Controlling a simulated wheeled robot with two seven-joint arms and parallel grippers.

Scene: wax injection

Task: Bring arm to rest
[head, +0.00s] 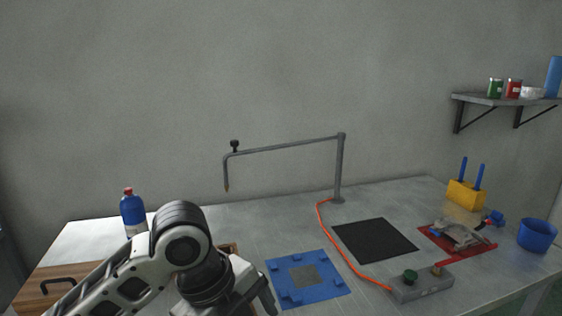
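My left arm comes in from the lower left of the head view and bends over the table's front. My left gripper (262,294) points down and to the right, close to the left edge of the blue mould plate (323,279). Its fingers are partly hidden and run toward the bottom edge, so I cannot tell whether it is open or shut. My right gripper does not show. The grey metal table (275,230) lies below. A curved metal injection stand (341,165) rises at the back, with its nozzle (226,186) hanging to the left.
A blue bottle (133,212) and a wooden board with a black handle (32,291) are at left. A black mat (374,240), a control box (423,284) with an orange cable, a red tray (479,252), a yellow block (466,195) and a blue cup (537,236) are at right.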

